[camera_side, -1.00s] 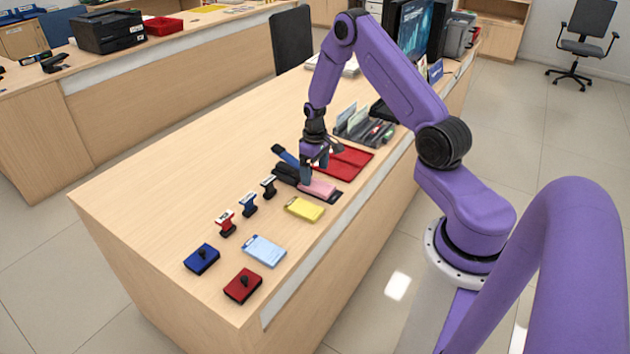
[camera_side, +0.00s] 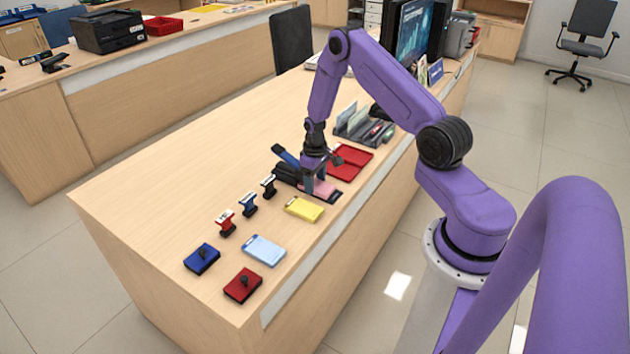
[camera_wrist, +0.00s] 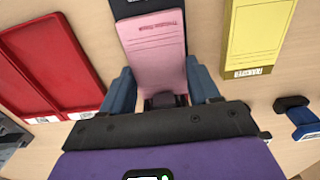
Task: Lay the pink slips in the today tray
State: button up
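The pink slips (camera_wrist: 155,50) are a pad with printed lines, lying on a black holder (camera_wrist: 125,8) on the counter. In the side view the pad (camera_side: 325,188) is partly hidden by my gripper (camera_side: 312,190). In the wrist view my gripper (camera_wrist: 162,88) has its two blue fingers apart, one on each side of the pad's near end. I cannot tell whether they touch it. Two red trays (camera_wrist: 45,65) lie side by side to the left in the wrist view. They also show behind my gripper in the side view (camera_side: 352,162). I cannot read their labels.
A yellow pad (camera_wrist: 258,35) lies to the right of the slips in the wrist view. A blue-handled black device (camera_side: 287,158) stands close to my gripper. Stamps (camera_side: 248,204), a light blue pad (camera_side: 264,250) and ink pads (camera_side: 243,286) lie nearer. The counter's left side is clear.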

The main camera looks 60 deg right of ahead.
aim_at(325, 189)
jog(key=shift+s, duration=1.8)
jog(key=o, duration=1.2)
notch_tip(325, 189, up, 18)
jog(key=shift+f, duration=0.25)
